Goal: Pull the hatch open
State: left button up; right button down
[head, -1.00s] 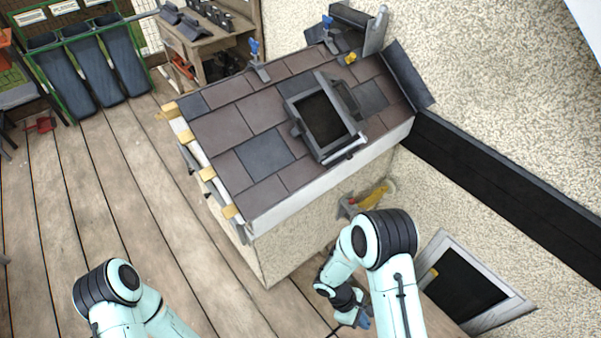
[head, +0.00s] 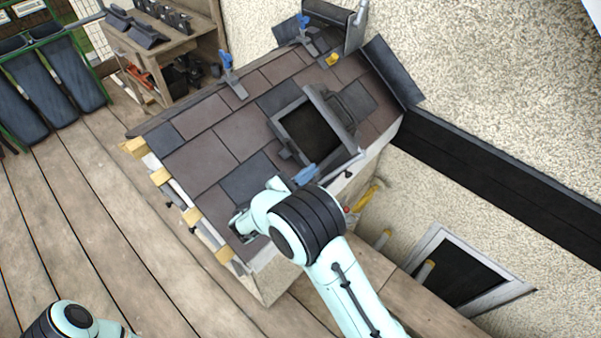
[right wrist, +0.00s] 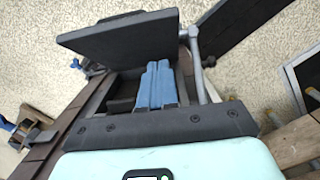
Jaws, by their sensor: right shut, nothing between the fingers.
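The hatch frame (head: 283,117) sits in the tiled roof around a dark opening. Its dark lid (head: 331,115) stands raised along the right side of the frame, seen nearly edge-on. In the right wrist view a dark flat panel (right wrist: 130,38), which looks like the lid, stands tilted above the frame. My right gripper (head: 305,173) is at the lower edge of the hatch, its blue fingers (right wrist: 157,85) together and empty. I cannot tell if they touch the frame. Only part of my left arm shows at the bottom left; its gripper is out of view.
Blue-handled clamps (head: 228,75) stand on the roof's upper edge. A grey bar (right wrist: 200,65) runs beside the fingers. A wooden workbench (head: 165,50) stands behind left. A wall with a dark band (head: 490,185) is close on the right. The plank floor (head: 110,200) at left is clear.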

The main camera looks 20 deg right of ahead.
aim_at(344, 143)
pick_arm(q)
jog(key=shift+w+r+p, duration=0.85)
jog(key=shift+r, duration=0.3)
pick_arm(e)
jog(key=w+d+r, duration=0.1)
jog(key=d+r, duration=0.2)
jog(key=d, duration=0.5)
jog(key=shift+w, duration=0.25)
